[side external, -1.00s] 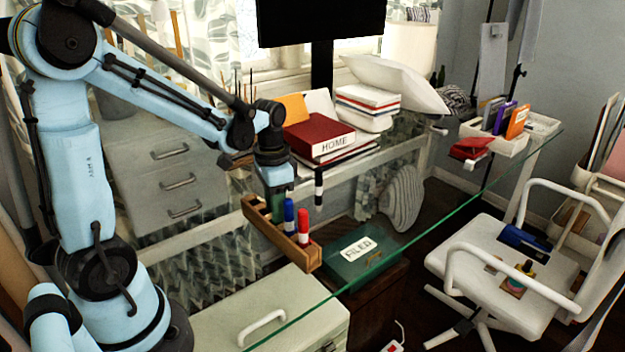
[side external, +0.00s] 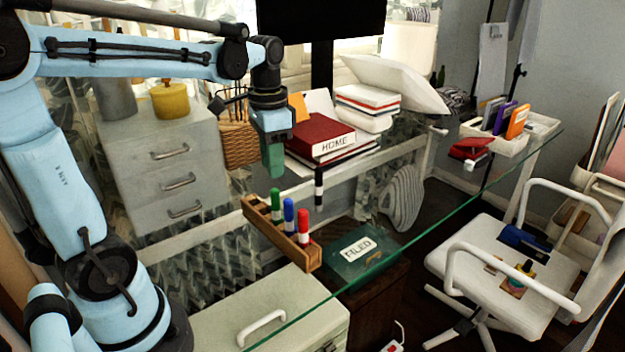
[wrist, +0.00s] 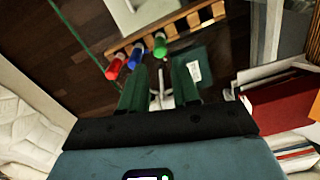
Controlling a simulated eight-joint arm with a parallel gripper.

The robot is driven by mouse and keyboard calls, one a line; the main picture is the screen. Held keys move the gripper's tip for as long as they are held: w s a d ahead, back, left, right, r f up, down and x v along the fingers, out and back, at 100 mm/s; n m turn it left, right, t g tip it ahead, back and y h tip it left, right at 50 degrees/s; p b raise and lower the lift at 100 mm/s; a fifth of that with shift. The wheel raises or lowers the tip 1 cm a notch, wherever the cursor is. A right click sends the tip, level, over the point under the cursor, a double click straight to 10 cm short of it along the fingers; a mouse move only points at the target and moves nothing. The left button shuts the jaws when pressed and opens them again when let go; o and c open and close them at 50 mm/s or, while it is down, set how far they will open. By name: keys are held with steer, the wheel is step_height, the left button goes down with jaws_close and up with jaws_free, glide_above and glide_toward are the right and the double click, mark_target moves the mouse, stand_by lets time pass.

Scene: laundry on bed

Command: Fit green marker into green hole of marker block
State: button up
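The wooden marker block (side external: 306,262) lies on the glass desk. The green marker (side external: 276,203) stands upright in it, nearest the far left end, beside the blue marker (side external: 289,217) and the red marker (side external: 303,228). My gripper (side external: 273,174) is above the green marker, apart from it. In the wrist view my gripper (wrist: 161,88) shows two green fingers spread apart with nothing between them. That view also shows the green marker (wrist: 160,45) ahead of the fingers and the block (wrist: 190,20). The colour of the hole under the green marker cannot be seen.
A black and white marker-like object (side external: 318,187) stands upright right of my gripper. A red book marked HOME (side external: 318,137) and stacked books (side external: 368,100) lie behind. A monitor (side external: 320,25) stands at the back. The glass to the right of the block is clear.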

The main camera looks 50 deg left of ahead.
mark_target(275, 203)
steer(key=shift+r, duration=0.85)
steer(key=shift+f, duration=0.1)
step_height(275, 203, down, 12)
steer(key=shift+f, duration=0.1)
stand_by(0.4)
steer(key=shift+r, duration=0.2)
steer(key=shift+r, duration=6.9)
steer(key=w+a, duration=1)
steer(key=w, duration=0.2)
steer(key=shift+r+m, duration=0.15)
steer(key=shift+m, duration=0.15)
steer(key=shift+a, duration=0.1)
